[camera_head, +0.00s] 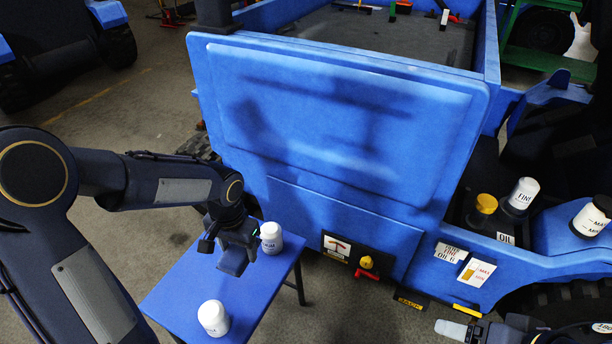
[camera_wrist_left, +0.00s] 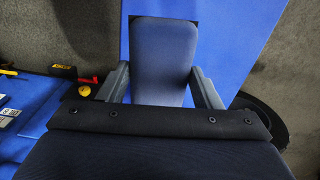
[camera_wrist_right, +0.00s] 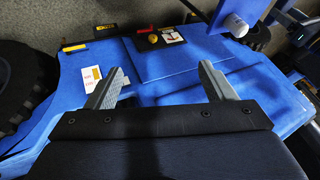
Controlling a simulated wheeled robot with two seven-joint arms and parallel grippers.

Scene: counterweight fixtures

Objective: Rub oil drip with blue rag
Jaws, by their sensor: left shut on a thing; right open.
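My left gripper (camera_head: 228,246) is over the small blue table and shut on a blue rag (camera_head: 233,263). In the left wrist view the rag (camera_wrist_left: 163,55) is a flat, dark blue rectangle between the two fingers. I cannot tell whether it touches the table. My right gripper (camera_wrist_right: 160,75) is open and empty, above the blue vehicle; in the head view only part of it (camera_head: 456,328) shows at the bottom right. I cannot pick out an oil drip in any view; the dark patches on the vehicle's blue panel (camera_head: 340,120) look like shadows.
The blue table (camera_head: 185,290) bears a white canister (camera_head: 271,238) beside my left gripper and another canister (camera_head: 213,318) at the front. A yellow-capped filler (camera_head: 486,204), a white canister (camera_head: 523,194) and an OIL label (camera_head: 505,238) are on the vehicle's right side.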

